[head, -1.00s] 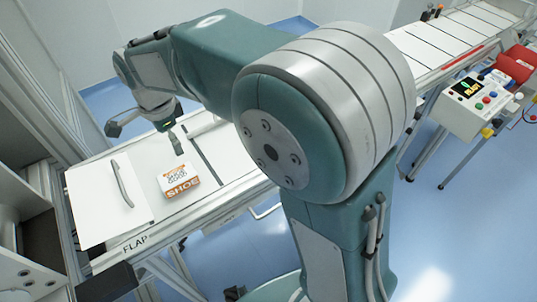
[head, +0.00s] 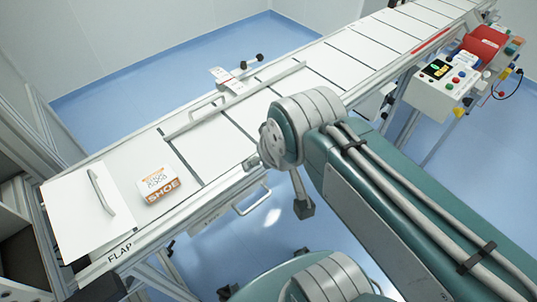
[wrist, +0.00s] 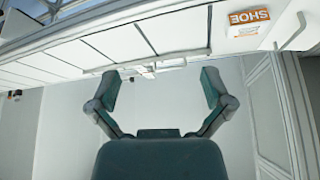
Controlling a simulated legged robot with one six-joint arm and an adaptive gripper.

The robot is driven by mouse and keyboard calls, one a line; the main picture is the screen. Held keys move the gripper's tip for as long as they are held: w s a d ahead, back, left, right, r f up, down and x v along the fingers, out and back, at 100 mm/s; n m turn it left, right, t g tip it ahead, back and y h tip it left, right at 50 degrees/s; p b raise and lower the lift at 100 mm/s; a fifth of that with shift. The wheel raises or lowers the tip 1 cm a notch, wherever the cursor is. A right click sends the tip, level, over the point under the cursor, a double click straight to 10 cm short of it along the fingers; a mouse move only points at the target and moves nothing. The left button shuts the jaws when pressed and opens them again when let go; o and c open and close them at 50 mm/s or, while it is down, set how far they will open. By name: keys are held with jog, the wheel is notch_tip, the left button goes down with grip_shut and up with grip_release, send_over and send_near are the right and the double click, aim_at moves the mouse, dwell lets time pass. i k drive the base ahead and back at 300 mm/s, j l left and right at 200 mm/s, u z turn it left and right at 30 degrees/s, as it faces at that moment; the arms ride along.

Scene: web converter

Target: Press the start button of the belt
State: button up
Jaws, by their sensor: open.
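The control box (head: 447,92) stands beside the far right part of the belt (head: 295,93). The labels are too small to read, so I cannot tell which button is start. My gripper (wrist: 158,88) is open and empty in the wrist view, its two dark green fingers spread wide. The belt shows upside down beyond them, and the control box is not visible there. In the head view my arm hides most of the gripper, which is well left of the control box.
A white and orange shoe box (head: 157,186) lies on the belt's near left part, beside a white flap (head: 85,213) with a handle. A rail (head: 235,99) crosses the belt. Red items (head: 482,52) sit behind the control box. Blue floor is open beside it.

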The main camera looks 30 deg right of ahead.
aim_at(449, 86)
jog(key=z, duration=2.1)
